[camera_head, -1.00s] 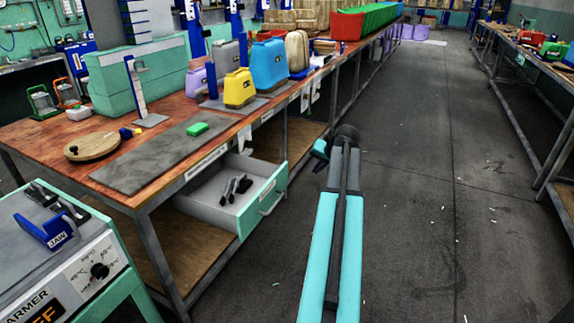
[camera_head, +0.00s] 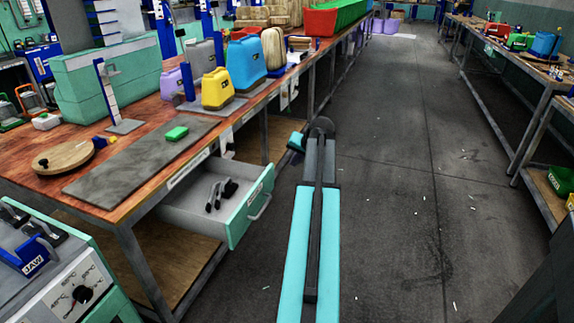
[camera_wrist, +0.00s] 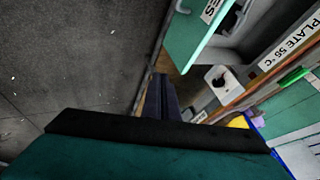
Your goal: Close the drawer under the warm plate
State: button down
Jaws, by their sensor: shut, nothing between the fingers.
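The drawer (camera_head: 246,210) under the bench stands pulled out, with a teal front, a curved handle and grey walls. Several dark tools (camera_head: 221,193) lie inside it. The warm plate (camera_head: 120,175) is a grey slab on the bench top above, with a green block (camera_head: 176,133) on it. My gripper (camera_head: 284,160) is beyond the drawer's far side, close to the bench edge, apparently apart from the drawer. In the wrist view, its dark fingers (camera_wrist: 160,98) are together and empty, with the teal drawer front (camera_wrist: 190,38) above them.
A warmer with a dial (camera_head: 82,294) and a blue jaw block (camera_head: 32,256) stand at the lower left. Yellow (camera_head: 217,90) and blue (camera_head: 246,62) canisters stand on the bench. A bench leg (camera_head: 310,85) rises behind my gripper. The aisle floor (camera_head: 400,200) to the right is clear.

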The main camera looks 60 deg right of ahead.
jog(key=w+d+f, duration=0.1)
jog(key=w+f, duration=0.6)
jog(key=w, duration=0.2)
jog(key=shift+d+f, duration=0.2)
jog(key=shift+f, duration=0.15)
jog(key=shift+w, duration=0.15)
